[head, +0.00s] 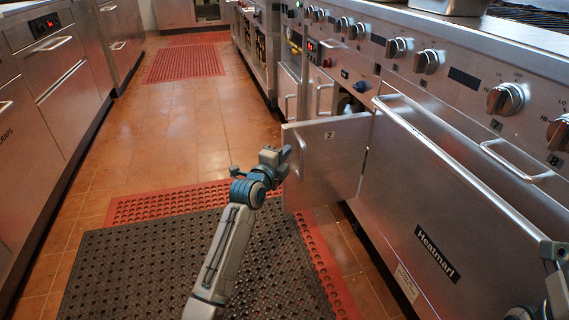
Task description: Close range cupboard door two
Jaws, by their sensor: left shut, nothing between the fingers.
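Range cupboard door two (340,165) is a steel panel marked "2". It stands open, swung out from the range front into the aisle, with a vertical bar handle (301,155) near its free edge. Behind its top edge, part of the dark cupboard opening (348,105) shows. My left gripper (284,158) is shut and empty at the door's free edge, near the handle. I cannot tell whether it touches the door. Only part of my right arm shows at the right edge, and its gripper is out of view.
The range's knob panel (460,75) runs above the doors. A large oven door marked "Heatmari" (440,200), with a long bar handle, is right of door two. A black mat (170,265) and red mats cover some of the tiled floor. Steel cabinets (50,70) line the left; the aisle between is clear.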

